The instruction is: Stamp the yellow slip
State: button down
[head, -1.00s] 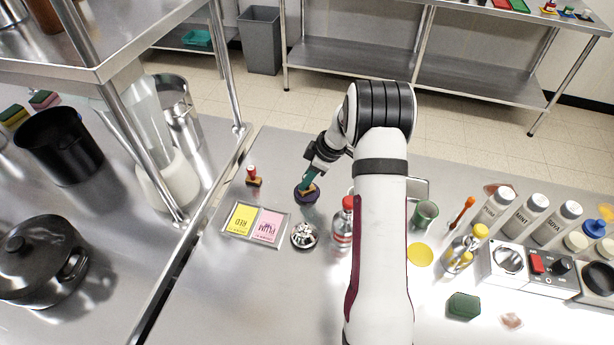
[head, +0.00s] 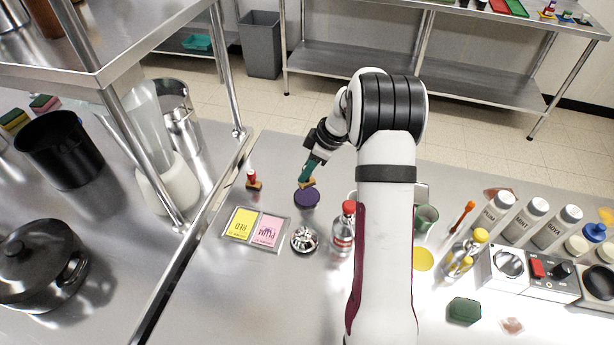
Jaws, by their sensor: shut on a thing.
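The yellow slip (head: 240,224) lies flat in the left half of a shallow grey tray (head: 224,236). It bears dark lettering that seems to read RED upside down. A pink slip (head: 267,229) with purple lettering lies beside it. My gripper (head: 309,176) is shut on a wooden-based stamp (head: 306,184), just above a round purple ink pad (head: 306,199). Green shows between gripper and base; I cannot tell whether it is handle or fingers. The stamp's underside is hidden. A second stamp (head: 252,181) with a red handle stands upright behind the tray.
A shiny round metal item (head: 304,240) stands right of the tray, and a red-capped bottle (head: 344,229) is beside my arm. A shelf post (head: 145,150) rises at the left. Bottles and a control box (head: 525,265) crowd the right. The counter in front of the tray is clear.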

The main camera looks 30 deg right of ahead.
jog(key=shift+r, duration=1)
jog(key=shift+a, duration=0.1)
jog(key=a+n+g+y, duration=0.1)
jog(key=a+n+g, duration=0.2)
jog(key=a+n, duration=1.05)
jog(key=m, duration=0.5)
send_over(242, 224)
jog(key=shift+n, duration=0.25)
jog(key=shift+f, duration=3.25)
jog(key=shift+f, duration=0.55)
